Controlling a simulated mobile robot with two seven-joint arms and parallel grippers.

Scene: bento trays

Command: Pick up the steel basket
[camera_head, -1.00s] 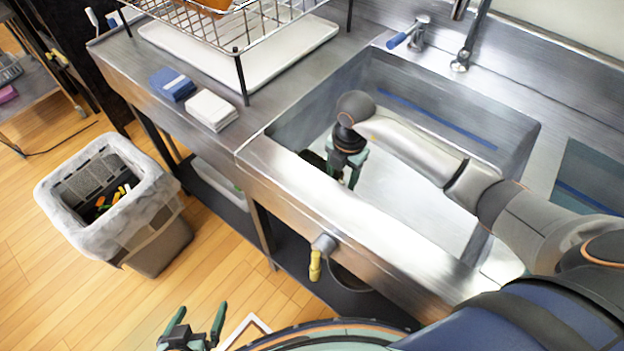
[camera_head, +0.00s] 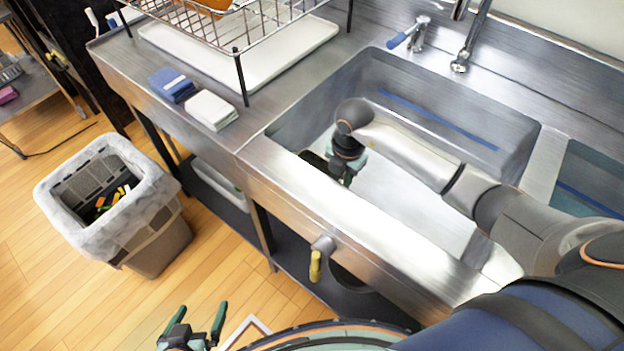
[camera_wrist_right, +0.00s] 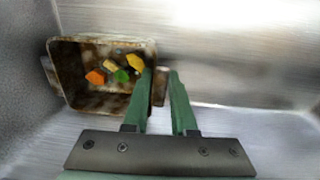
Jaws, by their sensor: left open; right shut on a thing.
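The steel basket (camera_wrist_right: 70,95) is a small, square, open container with brown stains and side handles. It sits in the sink and holds several orange, green and yellow scraps. In the head view only a dark part of it (camera_head: 311,158) shows beside the front sink wall; my right gripper hides some of the rest. My right gripper (camera_wrist_right: 160,82) is shut on the basket's right side, one finger inside the wall and one outside. It also shows in the head view (camera_head: 347,180), pointing down. My left gripper (camera_head: 200,322) is open and empty above the floor.
The sink's front rim (camera_head: 345,215) is close to my right gripper. A faucet (camera_head: 462,55) stands behind the sink. A wire rack (camera_head: 240,72), a white sponge-like block (camera_head: 211,110) and a blue one (camera_head: 171,84) are on the left counter. A lined bin (camera_head: 75,225) stands on the floor.

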